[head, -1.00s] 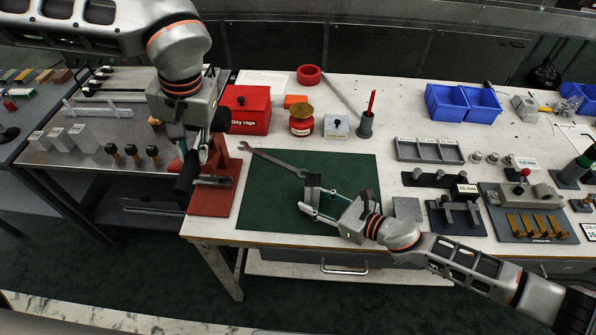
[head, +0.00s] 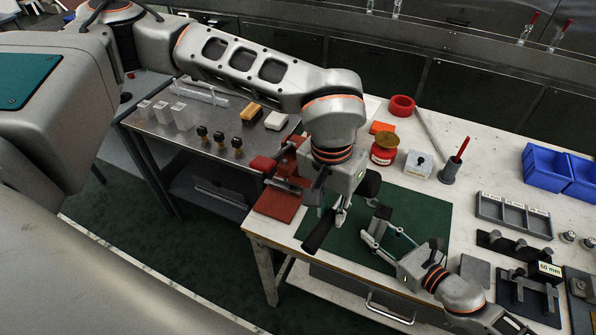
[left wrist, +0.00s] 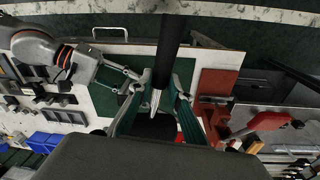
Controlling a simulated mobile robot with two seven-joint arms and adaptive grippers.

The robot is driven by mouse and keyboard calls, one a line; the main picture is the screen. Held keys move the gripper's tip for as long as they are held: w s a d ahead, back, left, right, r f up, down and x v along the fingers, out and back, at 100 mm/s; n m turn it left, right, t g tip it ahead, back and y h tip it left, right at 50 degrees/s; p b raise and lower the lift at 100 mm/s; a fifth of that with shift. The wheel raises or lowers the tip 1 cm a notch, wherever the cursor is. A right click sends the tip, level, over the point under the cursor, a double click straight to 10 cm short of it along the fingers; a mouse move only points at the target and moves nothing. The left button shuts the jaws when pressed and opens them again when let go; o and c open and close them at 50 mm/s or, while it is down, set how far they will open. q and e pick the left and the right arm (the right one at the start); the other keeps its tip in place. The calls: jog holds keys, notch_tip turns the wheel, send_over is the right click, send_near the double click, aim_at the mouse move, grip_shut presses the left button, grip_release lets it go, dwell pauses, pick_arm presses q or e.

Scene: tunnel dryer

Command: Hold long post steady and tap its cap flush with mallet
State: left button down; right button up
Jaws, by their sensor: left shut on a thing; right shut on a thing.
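In the left wrist view the black cylinder (left wrist: 170,48) runs up from between the fingertips (left wrist: 158,92). I cannot make out the long post elsewhere.
A red vise (head: 282,190) stands on the bench's left corner, close to my left gripper. The green mat (head: 430,212) is partly clear. A red jar (head: 384,152), a grey tray (head: 512,213) and blue bins (head: 548,168) stand behind and right.

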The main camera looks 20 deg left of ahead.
pick_arm(q)
jog(key=s+d+r+g+h, duration=0.1)
jog(key=s+d+r+h, duration=0.15)
jog(key=d, duration=0.35)
jog(key=s+d+r+h, duration=0.1)
jog(key=d+h, duration=0.3)
jog(key=d, duration=0.1)
jog(key=s+d+r+g+h, duration=0.1)
jog(key=s+d+h, duration=0.15)
jog(key=d, duration=0.35)
jog(key=w+a+f+n+t+h, duration=0.3)
jog(key=w+f+n+t+h, duration=0.1)
jog(key=w+f+n+t, duration=0.3)
jog(key=shift+w+a+f+t+h, duration=0.25)
jog(key=shift+a+t+h, duration=0.1)
jog(key=shift+t, duration=0.15)
